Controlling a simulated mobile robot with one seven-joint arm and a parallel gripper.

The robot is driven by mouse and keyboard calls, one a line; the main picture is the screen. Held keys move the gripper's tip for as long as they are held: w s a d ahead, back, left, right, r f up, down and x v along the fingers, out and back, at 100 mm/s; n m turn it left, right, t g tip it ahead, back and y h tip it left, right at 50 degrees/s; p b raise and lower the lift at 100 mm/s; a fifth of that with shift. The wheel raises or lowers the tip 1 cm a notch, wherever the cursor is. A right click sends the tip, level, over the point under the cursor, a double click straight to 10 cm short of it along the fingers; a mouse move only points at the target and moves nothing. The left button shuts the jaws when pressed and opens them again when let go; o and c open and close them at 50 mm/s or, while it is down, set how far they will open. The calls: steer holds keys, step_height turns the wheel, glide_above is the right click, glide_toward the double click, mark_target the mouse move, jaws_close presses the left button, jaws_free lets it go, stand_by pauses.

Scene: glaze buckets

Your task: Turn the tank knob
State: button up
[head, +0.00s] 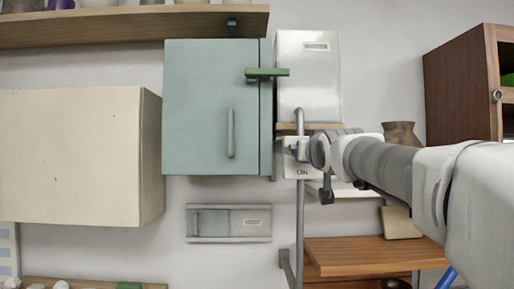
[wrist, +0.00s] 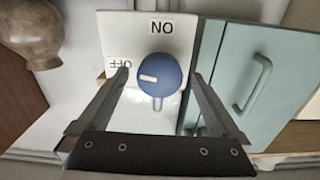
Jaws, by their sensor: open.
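A round blue knob (wrist: 160,73) with a white pointer mark sits on a white plate (wrist: 118,30) in the wrist view. The mark points left, toward the side of the OFF label (wrist: 122,63); the ON label (wrist: 161,27) is above the knob. My gripper (wrist: 160,80) is open, with one finger on each side of the knob and a visible gap on both sides. In the head view the plate (head: 302,173) is below the silver tank (head: 308,80), and my gripper (head: 306,153) is in front of it, hiding most of the knob.
A teal cabinet (head: 205,110) with a grey handle and a green latch (head: 266,73) is left of the tank. A vertical pipe (head: 300,220) runs below the plate. A brown vase (head: 402,134) stands to the right, and a wooden shelf (head: 372,255) is below.

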steer(key=shift+w, duration=0.3)
steer(key=c, duration=1.4)
steer(key=shift+n+b, duration=0.3)
steer(key=shift+n, duration=0.9)
steer(key=o, duration=1.4)
steer(key=s+b, duration=0.4)
steer(key=s, duration=1.3)
steer(key=shift+s+b, duration=0.25)
steer(key=shift+b, duration=0.1)
